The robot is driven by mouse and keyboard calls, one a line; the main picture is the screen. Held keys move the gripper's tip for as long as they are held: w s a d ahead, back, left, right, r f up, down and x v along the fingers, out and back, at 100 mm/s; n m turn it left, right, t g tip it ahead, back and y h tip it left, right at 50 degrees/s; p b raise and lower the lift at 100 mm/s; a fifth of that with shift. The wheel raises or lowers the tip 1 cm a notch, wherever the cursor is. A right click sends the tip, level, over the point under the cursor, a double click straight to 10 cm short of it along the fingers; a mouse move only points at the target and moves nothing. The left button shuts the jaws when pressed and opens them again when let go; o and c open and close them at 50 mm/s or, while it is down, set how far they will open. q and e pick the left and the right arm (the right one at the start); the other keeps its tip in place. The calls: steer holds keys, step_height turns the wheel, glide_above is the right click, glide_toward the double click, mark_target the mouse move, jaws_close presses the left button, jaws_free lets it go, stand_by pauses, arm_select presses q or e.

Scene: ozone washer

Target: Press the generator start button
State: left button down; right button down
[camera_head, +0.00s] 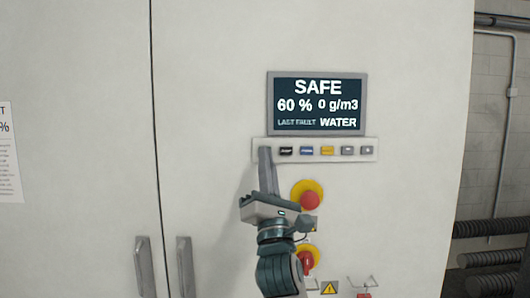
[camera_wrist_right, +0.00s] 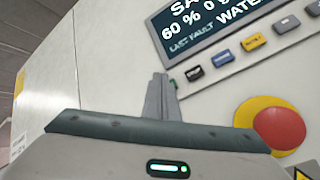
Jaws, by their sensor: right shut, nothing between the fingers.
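A button strip (camera_head: 317,158) runs below the display on the white cabinet. It carries a black button (camera_head: 286,151), a blue one (camera_head: 307,150), a yellow one (camera_head: 327,150) and two grey ones to the right. My right gripper (camera_head: 265,150) is shut and empty, its fingertips over the strip's left end, left of the black button. They hide whatever is there, and I cannot tell whether they touch it. The wrist view shows the closed fingers (camera_wrist_right: 160,80) beside the black button (camera_wrist_right: 194,74). The button labels are too small to read. My left gripper is not in view.
The display (camera_head: 318,103) reads SAFE, 60 % and 0 g/m3. A red mushroom button (camera_head: 310,200) on a yellow disc is right of my gripper, with a red switch (camera_head: 306,262) below. Two door handles (camera_head: 145,266) stand lower left.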

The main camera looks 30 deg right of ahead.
steer(key=shift+w+d, duration=0.4)
steer(key=shift+w, duration=0.25)
stand_by(1.2)
steer(key=shift+s+a+p, duration=0.1)
steer(key=shift+s+p, duration=0.05)
steer(key=shift+p, duration=0.15)
steer(key=shift+s+a+p, duration=0.3)
steer(key=shift+s, duration=0.2)
stand_by(0.4)
steer(key=s+a, duration=0.1)
steer(key=s+p, duration=0.1)
steer(key=s, duration=0.1)
steer(key=s+a+p, duration=0.1)
steer(key=shift+s+a, duration=0.15)
steer(key=shift+a, duration=0.2)
stand_by(0.8)
